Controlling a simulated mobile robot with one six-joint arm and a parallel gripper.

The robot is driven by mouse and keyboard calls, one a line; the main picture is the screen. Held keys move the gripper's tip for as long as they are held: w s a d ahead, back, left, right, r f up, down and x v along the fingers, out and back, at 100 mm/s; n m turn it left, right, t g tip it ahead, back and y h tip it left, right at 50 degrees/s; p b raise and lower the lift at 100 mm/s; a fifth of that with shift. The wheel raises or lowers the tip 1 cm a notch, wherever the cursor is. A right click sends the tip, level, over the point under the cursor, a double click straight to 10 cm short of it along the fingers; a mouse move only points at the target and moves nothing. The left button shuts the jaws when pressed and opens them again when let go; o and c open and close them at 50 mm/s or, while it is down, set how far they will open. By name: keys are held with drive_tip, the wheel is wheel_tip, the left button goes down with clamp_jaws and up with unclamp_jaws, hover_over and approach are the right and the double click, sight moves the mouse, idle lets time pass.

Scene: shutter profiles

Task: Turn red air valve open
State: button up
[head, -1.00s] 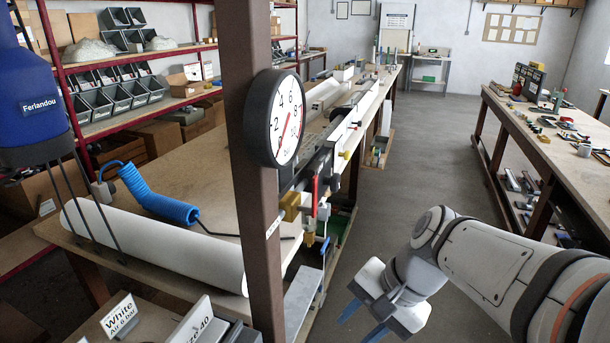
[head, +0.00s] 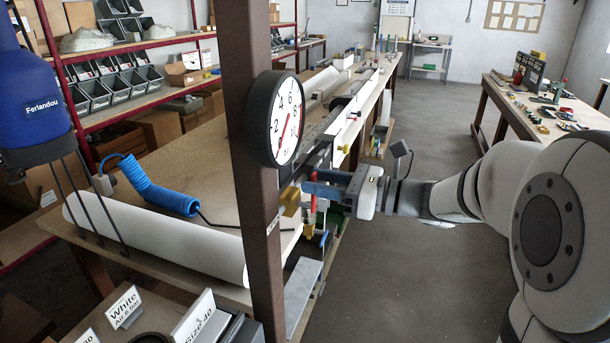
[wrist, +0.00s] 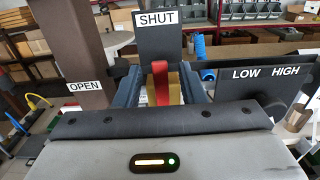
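The red valve handle (wrist: 160,82) stands upright in the middle of the wrist view, in front of a brass-yellow valve body (wrist: 176,92). Its top points toward the SHUT sign (wrist: 157,19). The OPEN sign (wrist: 85,86) is to the left. My gripper (wrist: 161,72) has its two dark blue fingers on either side of the handle, with gaps visible, so it looks open. In the head view, my gripper (head: 312,188) reaches from the right to the valve beside the brown post. There it hides most of the handle; the brass body (head: 290,200) shows at its left.
A round pressure gauge (head: 275,118) is on the brown post (head: 250,190), close to my fingers. A LOW/HIGH plate (wrist: 262,85) stands right of the valve. A long workbench (head: 190,215) with a white tube (head: 150,235) lies left. The floor aisle (head: 400,270) is clear.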

sight(316, 181)
drive_tip(key=shift+x, duration=1.7)
clamp_jaws()
